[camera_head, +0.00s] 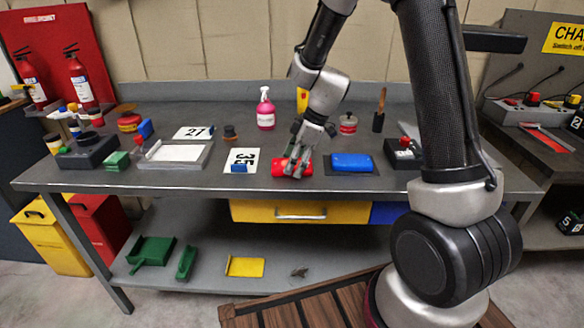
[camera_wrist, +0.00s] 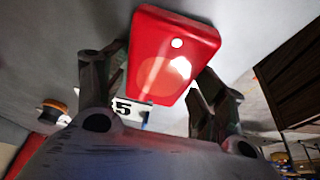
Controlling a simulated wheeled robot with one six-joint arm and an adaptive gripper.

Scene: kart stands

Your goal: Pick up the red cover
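The red cover (camera_head: 279,167) lies near the front edge of the grey workbench, between a number card and a blue box. My gripper (camera_head: 297,163) is down at it from above, hiding part of it. In the wrist view the red cover (camera_wrist: 160,65) is a rounded red block with a small white dot and a bright shine. My gripper's fingers (camera_wrist: 163,92) are spread, one on each side of it. Both are very close to its sides. I cannot tell whether they press on it or whether it is clear of the bench.
The number card 35 (camera_head: 241,160) is just left and the blue box (camera_head: 351,162) on a dark mat just right. A yellow drawer (camera_head: 262,211) is below the front edge (camera_head: 200,189).

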